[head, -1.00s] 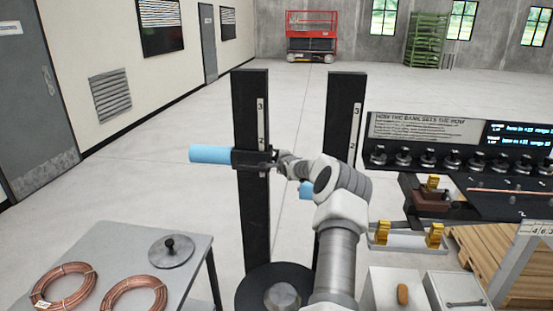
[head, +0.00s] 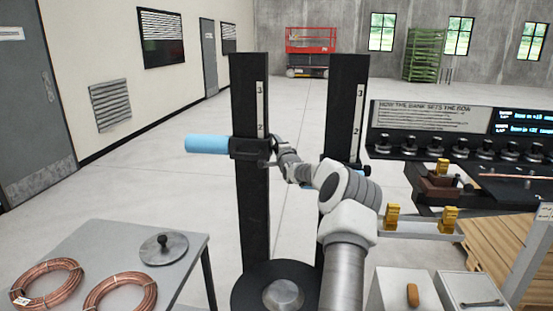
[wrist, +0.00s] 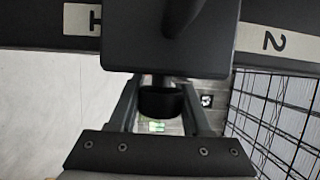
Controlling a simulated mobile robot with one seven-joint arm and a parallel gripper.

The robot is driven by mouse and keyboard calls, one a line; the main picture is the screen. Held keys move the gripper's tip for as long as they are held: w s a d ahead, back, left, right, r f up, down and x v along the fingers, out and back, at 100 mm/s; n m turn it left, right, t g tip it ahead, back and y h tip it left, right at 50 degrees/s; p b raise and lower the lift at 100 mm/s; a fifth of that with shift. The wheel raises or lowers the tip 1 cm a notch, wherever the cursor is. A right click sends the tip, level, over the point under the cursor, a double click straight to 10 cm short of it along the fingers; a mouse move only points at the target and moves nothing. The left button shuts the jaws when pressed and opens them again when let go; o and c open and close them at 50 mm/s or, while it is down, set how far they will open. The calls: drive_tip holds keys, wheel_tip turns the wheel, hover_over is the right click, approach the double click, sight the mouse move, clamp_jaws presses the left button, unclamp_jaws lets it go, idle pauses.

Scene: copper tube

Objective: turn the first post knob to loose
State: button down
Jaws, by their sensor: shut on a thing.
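Two black upright posts stand ahead of me, the left one (head: 253,215) and the right one (head: 345,100), each with a white numbered strip. A black collar (head: 250,148) sits on the left post just below the mark 2, with a blue roller (head: 207,144) sticking out to its left. My gripper (head: 268,163) is at the right side of this collar. In the wrist view a dark knob (wrist: 158,102) on a short stem lies between my fingers, below the collar block (wrist: 155,40). The fingers are shut on it. The knob's turn mark is not visible.
A black bench panel (head: 430,148) with several knobs and brass fittings is at the right. Open floor lies behind the posts.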

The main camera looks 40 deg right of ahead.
drive_tip(key=n+t+b, duration=0.1)
drive_tip(key=b, duration=0.3)
drive_tip(key=shift+r+t+h, duration=0.1)
drive_tip(key=shift+t+h, duration=0.2)
drive_tip(key=shift+t, duration=0.1)
drive_tip(key=shift+r+b, duration=0.2)
drive_tip(key=shift+b, duration=0.25)
drive_tip(key=shift+c, duration=1.8)
unclamp_jaws()
drive_tip(key=shift+s+a, duration=0.1)
drive_tip(key=shift+s+a+f, duration=0.15)
drive_tip(key=shift+s+a, duration=0.1)
drive_tip(key=shift+s, duration=0.25)
drive_tip(key=r+b+v, duration=0.1)
drive_tip(key=r+v, duration=0.1)
drive_tip(key=v, duration=1.1)
drive_tip(key=shift+s+a, duration=0.25)
drive_tip(key=shift+s, duration=0.1)
